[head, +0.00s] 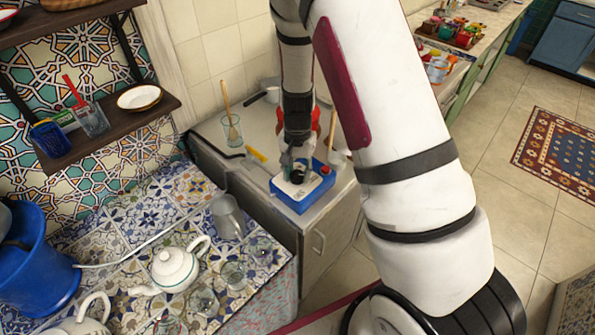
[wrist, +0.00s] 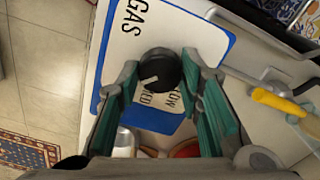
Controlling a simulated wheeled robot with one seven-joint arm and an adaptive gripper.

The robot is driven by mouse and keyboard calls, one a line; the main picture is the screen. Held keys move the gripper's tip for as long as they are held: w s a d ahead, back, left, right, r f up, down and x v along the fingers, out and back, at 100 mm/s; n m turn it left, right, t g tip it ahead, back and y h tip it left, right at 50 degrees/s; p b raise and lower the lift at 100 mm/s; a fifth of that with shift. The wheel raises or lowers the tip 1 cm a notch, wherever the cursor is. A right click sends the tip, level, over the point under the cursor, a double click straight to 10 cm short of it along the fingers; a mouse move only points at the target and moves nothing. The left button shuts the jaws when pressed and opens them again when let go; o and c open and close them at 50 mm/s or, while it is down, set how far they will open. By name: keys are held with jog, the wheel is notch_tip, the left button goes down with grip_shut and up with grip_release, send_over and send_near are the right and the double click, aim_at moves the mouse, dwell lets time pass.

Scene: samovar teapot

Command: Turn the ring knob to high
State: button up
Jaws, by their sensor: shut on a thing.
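The ring knob (wrist: 160,70) is a round black knob with a short white mark, which points left and slightly down in the wrist view. It sits on a white panel (wrist: 140,30) with a blue border and the word GAS. Parts of other words, seemingly LOW and MED, show beside the knob; no word for high can be read. In the head view the knob (head: 296,177) is on top of a blue box (head: 303,202). My gripper (wrist: 157,76) is shut on the knob, one finger on each side. The fingers hide part of the panel.
A glass with a wooden spoon (head: 231,127) and a yellow-handled tool (head: 257,155) are nearby. A white teapot (head: 174,267) and a grey mug (head: 228,217) stand on the tiled table.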

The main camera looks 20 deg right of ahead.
aim_at(297, 174)
jog(key=o, duration=1.2)
jog(key=shift+c, duration=0.2)
notch_tip(297, 174, up, 12)
